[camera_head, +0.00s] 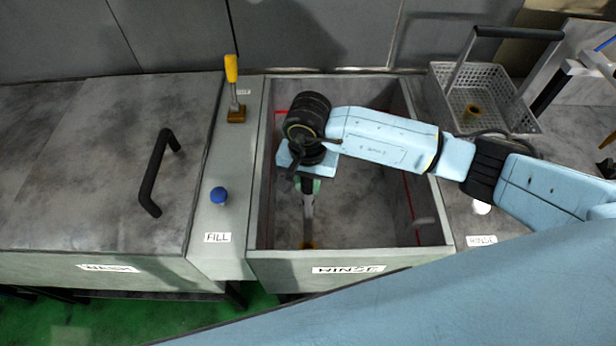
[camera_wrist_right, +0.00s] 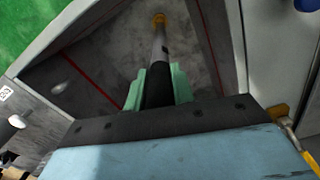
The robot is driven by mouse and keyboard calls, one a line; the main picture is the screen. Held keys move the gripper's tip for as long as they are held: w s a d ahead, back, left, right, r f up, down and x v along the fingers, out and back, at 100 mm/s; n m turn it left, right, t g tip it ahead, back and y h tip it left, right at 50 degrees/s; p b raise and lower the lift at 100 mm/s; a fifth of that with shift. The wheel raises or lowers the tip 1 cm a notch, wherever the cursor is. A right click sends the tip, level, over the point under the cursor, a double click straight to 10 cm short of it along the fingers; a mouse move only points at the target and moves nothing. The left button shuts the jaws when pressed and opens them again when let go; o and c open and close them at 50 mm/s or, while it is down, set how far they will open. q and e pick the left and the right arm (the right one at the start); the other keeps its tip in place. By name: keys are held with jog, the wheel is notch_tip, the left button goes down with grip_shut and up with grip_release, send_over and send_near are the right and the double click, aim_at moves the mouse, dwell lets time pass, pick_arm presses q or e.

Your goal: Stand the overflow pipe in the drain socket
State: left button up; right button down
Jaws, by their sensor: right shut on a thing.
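The overflow pipe (camera_head: 308,207) is a grey tube with a dark upper section, held roughly upright inside the rinse tank. My right gripper (camera_head: 308,186) is shut on its upper part. In the right wrist view the green fingers (camera_wrist_right: 158,88) sit on both sides of the pipe (camera_wrist_right: 160,50). The drain socket (camera_head: 309,245) is a small orange-brown ring on the tank floor. It also shows in the right wrist view (camera_wrist_right: 158,19), where the pipe's far end overlaps it. I cannot tell whether the pipe is inside the socket or above it. My left gripper is not in view.
The rinse tank's front wall (camera_head: 410,257) and side walls surround the pipe. A yellow-handled lever (camera_head: 232,75) and a blue knob (camera_head: 218,195) stand on the left ledge. A wire basket (camera_head: 505,105) with a handle is at the back right. The closed wash lid (camera_head: 90,170) is left.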

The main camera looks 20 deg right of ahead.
aim_at(308, 211)
jog(key=shift+f+b, duration=2.7)
jog(key=shift+f, duration=0.45)
jog(key=shift+b, duration=0.5)
jog(key=shift+f+b, duration=3.35)
jog(key=shift+b, duration=0.05)
dwell(0.5)
jog(key=c, duration=1.1)
grip_release()
jog(key=shift+s, duration=0.1)
jog(key=shift+o, duration=0.4)
